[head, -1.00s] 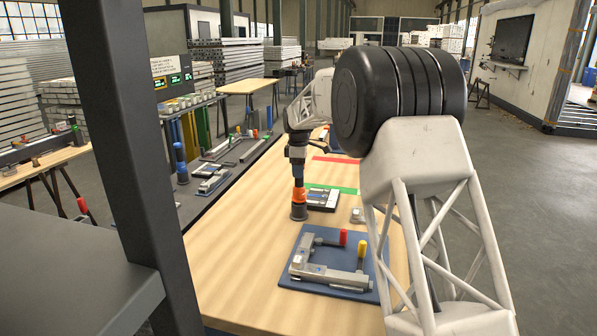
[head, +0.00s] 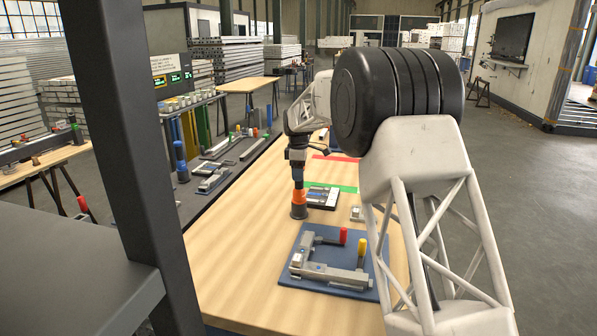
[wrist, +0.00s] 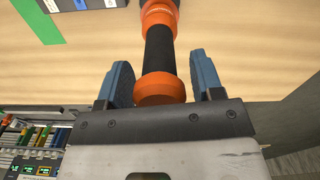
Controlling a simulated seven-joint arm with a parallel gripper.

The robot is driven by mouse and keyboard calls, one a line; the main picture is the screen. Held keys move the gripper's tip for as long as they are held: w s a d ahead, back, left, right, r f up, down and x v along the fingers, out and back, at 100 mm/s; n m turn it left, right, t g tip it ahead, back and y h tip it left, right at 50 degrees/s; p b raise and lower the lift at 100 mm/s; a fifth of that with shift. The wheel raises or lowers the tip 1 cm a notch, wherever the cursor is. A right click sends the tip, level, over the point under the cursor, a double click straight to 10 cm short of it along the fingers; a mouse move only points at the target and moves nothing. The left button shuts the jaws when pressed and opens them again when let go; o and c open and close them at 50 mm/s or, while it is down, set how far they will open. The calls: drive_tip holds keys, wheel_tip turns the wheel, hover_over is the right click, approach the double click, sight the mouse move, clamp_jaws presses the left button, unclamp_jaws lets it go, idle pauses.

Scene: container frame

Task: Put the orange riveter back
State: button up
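The orange riveter (head: 299,197) stands on the wooden table, orange with a dark lower end in the head view. In the wrist view its orange and black body (wrist: 159,55) runs between the two blue fingers of my gripper (wrist: 161,75). Gaps show between the fingers and the black section, so my gripper appears open around it. In the head view my gripper (head: 298,172) is right above the riveter's orange part, seen small and from the side. Any contact at the near orange end is hard to tell.
A blue board (head: 312,284) with a clamp-like metal tool with red and yellow handles lies nearer on the table. A dark tray (head: 323,197) sits just right of the riveter. Green and red strips lie farther back. The table's left area is clear.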

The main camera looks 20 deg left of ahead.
drive_tip(key=shift+o, duration=0.6)
drive_tip(key=shift+r, duration=0.1)
wheel_tip(320, 180, up, 13)
idle(0.4)
idle(0.8)
